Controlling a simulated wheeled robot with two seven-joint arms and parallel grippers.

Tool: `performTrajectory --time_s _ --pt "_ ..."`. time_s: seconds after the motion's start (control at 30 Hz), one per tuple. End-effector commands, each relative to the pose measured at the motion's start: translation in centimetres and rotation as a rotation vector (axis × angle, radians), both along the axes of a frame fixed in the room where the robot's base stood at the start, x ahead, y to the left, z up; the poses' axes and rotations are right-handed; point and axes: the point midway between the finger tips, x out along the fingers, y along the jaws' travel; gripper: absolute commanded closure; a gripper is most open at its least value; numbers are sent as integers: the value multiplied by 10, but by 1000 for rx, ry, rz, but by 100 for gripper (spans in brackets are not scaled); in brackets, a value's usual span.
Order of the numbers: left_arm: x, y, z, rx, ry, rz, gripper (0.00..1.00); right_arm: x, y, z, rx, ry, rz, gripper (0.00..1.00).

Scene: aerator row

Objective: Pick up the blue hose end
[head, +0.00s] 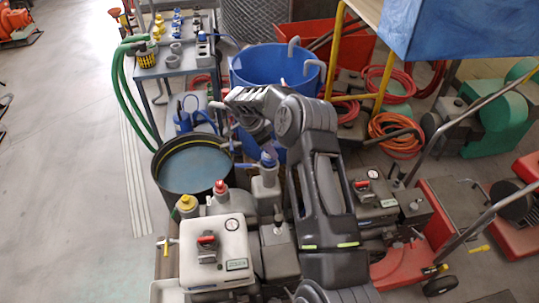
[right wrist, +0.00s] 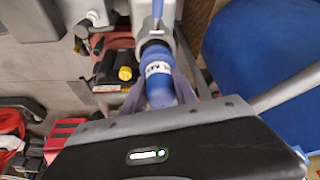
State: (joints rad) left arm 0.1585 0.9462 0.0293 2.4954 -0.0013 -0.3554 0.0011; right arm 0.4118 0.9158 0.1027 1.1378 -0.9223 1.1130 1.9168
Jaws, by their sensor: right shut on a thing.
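The blue hose end (right wrist: 158,78) has a white printed band and shows in the middle of the right wrist view. A thin blue hose (right wrist: 157,10) runs from its upper end toward the top edge. My right gripper (right wrist: 160,92) is shut on it, with a fingertip on either side of the blue body. In the head view my right arm reaches up and bends left, and the gripper (head: 243,130) is near the blue tub; the arm covers much of it. I cannot tell whether the hose end still touches the grey part around it. My left gripper is not in view.
A dark round tank (head: 192,170) stands left of my arm, with a blue tub (head: 272,65) behind. A white box (head: 214,255) and fittings with yellow, red and blue tops stand close in front. Red machines and coiled orange hoses (head: 395,135) are at right.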

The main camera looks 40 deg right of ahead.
Motion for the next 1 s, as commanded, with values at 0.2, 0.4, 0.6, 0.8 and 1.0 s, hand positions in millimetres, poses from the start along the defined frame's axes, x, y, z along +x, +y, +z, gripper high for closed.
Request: performTrajectory --time_s 0.2,0.4,0.6,0.8,1.0 --pt "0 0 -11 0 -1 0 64 1 0 44 -2 -5 1 100" --pt "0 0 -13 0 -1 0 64 1 0 68 -1 -2 1 100" --pt "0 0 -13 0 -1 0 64 0 0 71 -1 0 1 100" --pt "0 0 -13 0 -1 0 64 0 0 71 0 -1 1 100" --pt "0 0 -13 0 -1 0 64 0 0 71 0 -1 1 100"
